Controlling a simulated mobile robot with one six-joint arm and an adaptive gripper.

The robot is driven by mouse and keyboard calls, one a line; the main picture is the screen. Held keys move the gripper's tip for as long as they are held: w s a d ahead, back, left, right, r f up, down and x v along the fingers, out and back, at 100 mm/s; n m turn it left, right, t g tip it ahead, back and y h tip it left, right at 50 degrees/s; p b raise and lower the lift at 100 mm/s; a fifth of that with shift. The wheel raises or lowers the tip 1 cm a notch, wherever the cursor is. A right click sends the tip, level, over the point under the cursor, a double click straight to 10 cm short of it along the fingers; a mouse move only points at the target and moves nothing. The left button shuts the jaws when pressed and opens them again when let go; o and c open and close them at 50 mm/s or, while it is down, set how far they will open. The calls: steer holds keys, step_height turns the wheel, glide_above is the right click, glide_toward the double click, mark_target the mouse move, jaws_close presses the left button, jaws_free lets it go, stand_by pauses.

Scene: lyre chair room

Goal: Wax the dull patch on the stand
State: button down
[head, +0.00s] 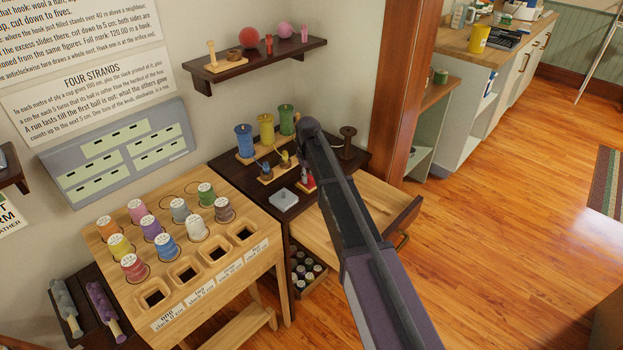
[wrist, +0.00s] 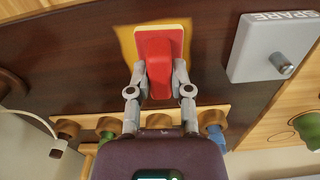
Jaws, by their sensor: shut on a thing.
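The stand (head: 232,172) is a dark brown wooden top at the middle of the head view, and its dark surface fills much of the wrist view (wrist: 75,60). My gripper (wrist: 158,78) is shut on a red block-like tool (wrist: 158,50) with a pale base. The tool is over an orange-yellow patch (wrist: 127,42) on the dark wood; I cannot tell whether this is the dull patch. The tool covers part of it, and contact with the surface is unclear. In the head view the red tool (head: 305,184) shows beside my arm, which hides most of the gripper.
A grey block marked SPARE (wrist: 270,48) with a knob is right of the tool; it also shows in the head view (head: 283,199). Blue (head: 244,142), yellow and green spools stand behind. An open drawer (head: 378,203) juts out at right. A thread rack (head: 128,290) is at left.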

steer(key=shift+w+a, duration=0.2)
steer(key=shift+a, duration=0.05)
steer(key=shift+w+a, duration=1.1)
steer(key=shift+a, duration=0.25)
steer(key=shift+s, duration=0.1)
steer(key=shift+s+d, duration=0.55)
steer(key=shift+d, duration=0.2)
steer(key=shift+s+d, duration=0.55)
steer(key=shift+d, duration=0.2)
steer(key=shift+s+d, duration=1.2)
steer(key=shift+d, duration=0.25)
